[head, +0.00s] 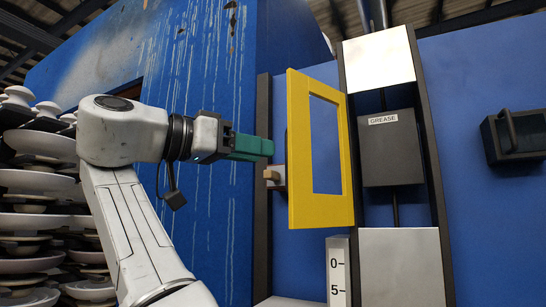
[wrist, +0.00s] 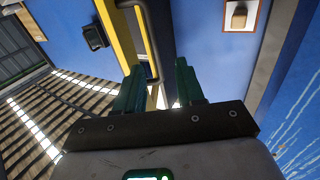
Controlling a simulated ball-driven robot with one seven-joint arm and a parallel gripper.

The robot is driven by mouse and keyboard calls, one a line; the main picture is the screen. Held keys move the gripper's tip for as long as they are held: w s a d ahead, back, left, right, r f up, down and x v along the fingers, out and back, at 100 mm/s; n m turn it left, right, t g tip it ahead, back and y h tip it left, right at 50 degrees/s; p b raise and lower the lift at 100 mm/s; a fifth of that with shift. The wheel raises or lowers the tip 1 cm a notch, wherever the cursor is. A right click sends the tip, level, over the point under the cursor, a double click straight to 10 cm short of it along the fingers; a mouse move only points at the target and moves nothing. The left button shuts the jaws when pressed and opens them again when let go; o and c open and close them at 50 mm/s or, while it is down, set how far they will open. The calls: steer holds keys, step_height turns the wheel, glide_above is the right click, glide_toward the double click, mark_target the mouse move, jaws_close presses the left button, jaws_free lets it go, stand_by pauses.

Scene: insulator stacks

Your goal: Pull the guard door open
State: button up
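The yellow guard door (head: 301,205), a frame with a rectangular opening, stands at an angle to the blue machine in the head view. Its edge runs along the upper left of the wrist view (wrist: 118,40). A dark bar handle (wrist: 153,35) beside that edge reaches down toward the gap between my fingers. My gripper (head: 268,147) is level with the door's left side in the head view. In the wrist view its green fingers (wrist: 158,78) are apart, with a visible gap. Contact with the handle cannot be made out. The handle is not visible in the head view.
A small tan block on a bracket (head: 272,175) sits left of the door. A grey GREASE box (head: 392,150) is behind it, right. A black handled fitting (head: 515,135) is far right. Stacked insulators (head: 35,225) stand at left.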

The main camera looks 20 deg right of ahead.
steer(key=a, duration=0.4)
steer(key=shift+s+a, duration=0.4)
